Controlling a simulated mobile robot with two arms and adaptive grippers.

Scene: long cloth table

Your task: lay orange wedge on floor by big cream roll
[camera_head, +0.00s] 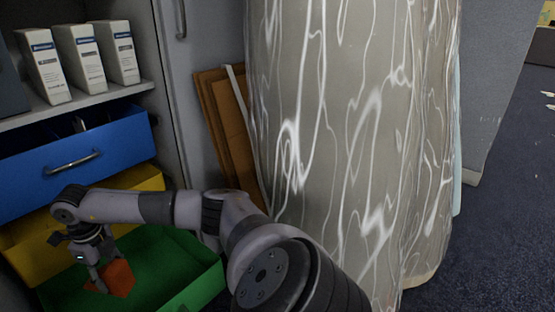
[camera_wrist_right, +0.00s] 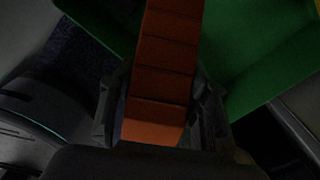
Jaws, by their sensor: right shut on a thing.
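The orange wedge (camera_head: 120,278) is at the green drawer, low on the left in the head view. My right gripper (camera_head: 98,282) is shut on it. In the right wrist view the wedge (camera_wrist_right: 167,55) is a long ridged orange piece between the dark fingers, with green drawer walls around it. I cannot tell whether it touches the drawer bottom. The big roll (camera_head: 345,130) stands upright right of the cabinet, grey-beige with white veins and a cream lower edge. My left gripper is not in view.
The green drawer (camera_head: 200,285) is pulled out below a yellow drawer (camera_head: 30,250) and a blue drawer (camera_head: 125,148). White boxes (camera_head: 82,60) stand on the shelf above. Brown boards (camera_head: 225,120) lean behind the roll. Dark blue floor (camera_head: 490,240) is clear right of the roll.

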